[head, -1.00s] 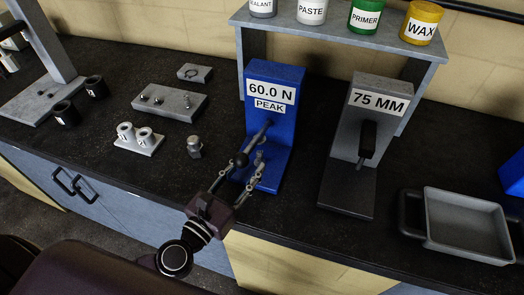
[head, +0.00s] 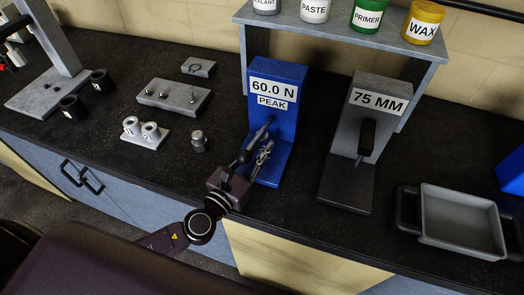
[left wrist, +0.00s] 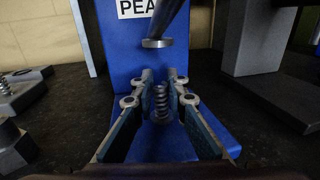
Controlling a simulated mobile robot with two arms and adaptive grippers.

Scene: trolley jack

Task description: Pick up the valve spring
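The valve spring (left wrist: 160,102) is a small grey coil standing upright on the base of the blue 60.0 N peak tester (head: 276,105), below its plunger (left wrist: 156,43). The tester also shows in the left wrist view (left wrist: 118,55). My left gripper (head: 256,153) is at the tester's base, coming in from the front. In the left wrist view its two fingers (left wrist: 160,88) stand on either side of the spring with their inner pads apart. I see no clear grip on the spring. In the head view the fingers and plunger mostly hide the spring. My right gripper is not in view.
A grey 75 MM stand (head: 365,125) is right of the tester, with a grey tray (head: 462,250) farther right. A metal plug (head: 199,141), a block with two rollers (head: 145,137) and a pegged plate (head: 172,97) are left. A shelf (head: 340,30) with jars is behind.

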